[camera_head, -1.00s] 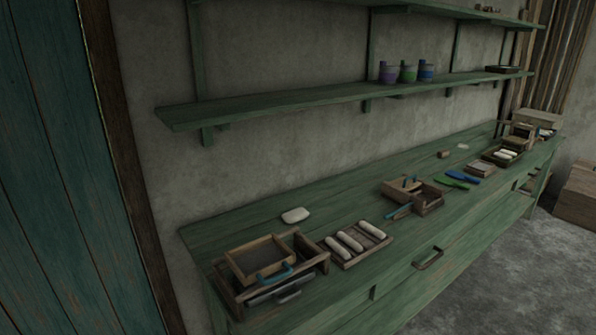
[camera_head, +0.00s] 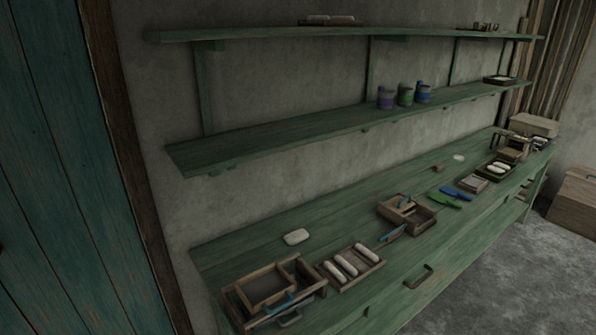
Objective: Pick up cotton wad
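A whitish, rounded wad (camera_head: 296,237) lies on the green workbench (camera_head: 250,236), near its back left, behind the wooden trays. A smaller pale, flat piece (camera_head: 459,157) lies farther right near the back of the bench. I cannot tell from looks alone which of the two is cotton. Neither of my grippers is in view.
Wooden trays with blue-handled tools (camera_head: 268,290) stand at the bench's left end. Beside them is a tray of white rolls (camera_head: 349,267). An open box (camera_head: 408,212) and green and blue tools (camera_head: 444,200) lie farther right. A shelf (camera_head: 250,136) with several cups overhangs the bench.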

